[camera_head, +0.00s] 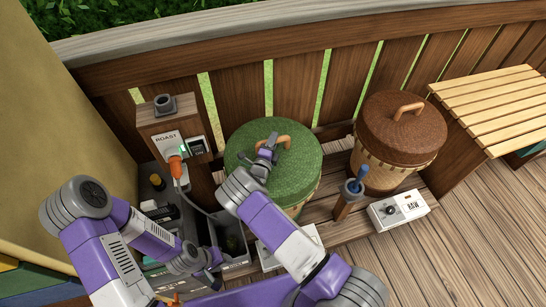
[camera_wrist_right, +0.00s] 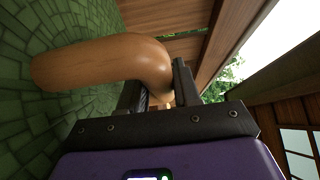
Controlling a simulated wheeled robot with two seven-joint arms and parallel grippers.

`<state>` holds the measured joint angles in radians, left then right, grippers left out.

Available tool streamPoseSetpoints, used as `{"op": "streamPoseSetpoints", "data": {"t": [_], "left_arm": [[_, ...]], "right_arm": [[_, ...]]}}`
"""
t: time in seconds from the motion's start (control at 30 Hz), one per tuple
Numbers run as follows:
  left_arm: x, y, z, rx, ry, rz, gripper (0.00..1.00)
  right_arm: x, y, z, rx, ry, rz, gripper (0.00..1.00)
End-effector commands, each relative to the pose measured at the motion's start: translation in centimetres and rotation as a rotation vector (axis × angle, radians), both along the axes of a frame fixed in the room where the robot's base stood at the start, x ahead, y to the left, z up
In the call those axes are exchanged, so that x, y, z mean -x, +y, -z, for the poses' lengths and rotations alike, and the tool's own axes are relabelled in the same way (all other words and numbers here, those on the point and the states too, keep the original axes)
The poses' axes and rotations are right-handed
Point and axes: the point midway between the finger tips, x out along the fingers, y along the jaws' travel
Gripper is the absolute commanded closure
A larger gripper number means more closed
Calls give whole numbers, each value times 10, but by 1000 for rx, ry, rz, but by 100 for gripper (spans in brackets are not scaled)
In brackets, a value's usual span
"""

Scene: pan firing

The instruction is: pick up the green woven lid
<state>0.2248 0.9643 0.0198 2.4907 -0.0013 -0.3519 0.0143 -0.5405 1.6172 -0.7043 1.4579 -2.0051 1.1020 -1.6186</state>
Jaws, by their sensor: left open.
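The green woven lid (camera_head: 240,150) sits on a round basket-like pot, with a tan arched handle (camera_head: 284,141) on top. My right gripper (camera_head: 268,150) is at that handle, just above the lid. In the right wrist view the handle (camera_wrist_right: 100,62) is large and close, with the lid's green weave (camera_wrist_right: 30,120) behind it. The fingers of my right gripper (camera_wrist_right: 162,92) are at one bent end of the handle, which shows between them; whether they press on it I cannot tell. My left gripper (camera_head: 212,257) is low at the left, open and away from the lid.
A brown-lidded pot (camera_head: 400,130) stands at right, before a slatted wooden table (camera_head: 490,105). A blue-handled tool in a wooden holder (camera_head: 347,200) and a white RAW box (camera_head: 400,210) are in front. The ROAST post (camera_head: 168,125) with orange plug stands at left.

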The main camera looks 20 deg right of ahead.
Motion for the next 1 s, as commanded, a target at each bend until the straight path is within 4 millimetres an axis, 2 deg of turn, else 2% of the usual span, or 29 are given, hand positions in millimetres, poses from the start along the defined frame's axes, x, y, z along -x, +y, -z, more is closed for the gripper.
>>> {"op": "streamPoseSetpoints", "data": {"t": [0.03,0.13,0.67,0.87,1.0], "left_arm": [[0,0,0,0,0,0,57],[0,0,0,0,0,0,57],[0,0,-1,0,0,0,57],[0,0,-8,0,0,0,57],[0,0,-18,0,0,0,57]], "right_arm": [[0,0,0,0,0,0,85],[0,0,0,0,0,0,100],[0,0,-2,1,-2,0,100],[0,0,-20,1,-3,-1,100],[-1,1,-45,1,-5,-1,100]]}}
